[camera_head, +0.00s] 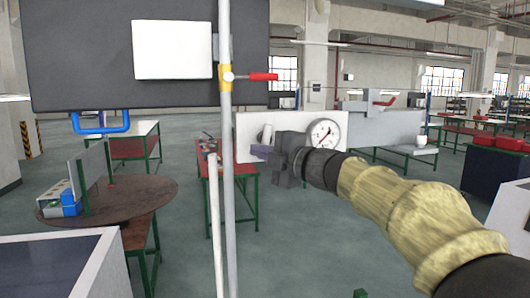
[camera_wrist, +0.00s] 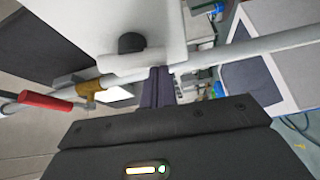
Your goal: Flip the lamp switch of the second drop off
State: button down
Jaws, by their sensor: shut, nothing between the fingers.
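A white panel (camera_head: 245,125) stands in front of my arm in the camera_head view. It carries a pale knob-like switch (camera_head: 266,134) and a round gauge (camera_head: 324,133). No label shows, so I cannot tell which drop it belongs to. My gripper (camera_head: 258,152) is shut and empty, with its purple-grey fingers just below the switch. In the camera_wrist view, the shut fingers (camera_wrist: 158,82) point at the lower edge of the white panel (camera_wrist: 95,22). A dark round part (camera_wrist: 131,42) with a pale bar below it lies just beyond the tips. Contact cannot be told.
A vertical grey pipe (camera_head: 228,190) with a yellow fitting and red valve handle (camera_head: 263,77) stands left of my gripper. A dark board (camera_head: 80,50) with a white box (camera_head: 172,50) is at upper left. A round brown table (camera_head: 140,195) stands lower left.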

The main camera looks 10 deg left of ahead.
jog(key=s+a, duration=0.2)
jog(key=a, duration=0.1)
jog(key=shift+r, duration=0.35)
jog(key=f+b+v, duration=0.1)
jog(key=b+v, duration=0.3)
jog(key=v, duration=0.6)
jog(key=shift+d, duration=0.2)
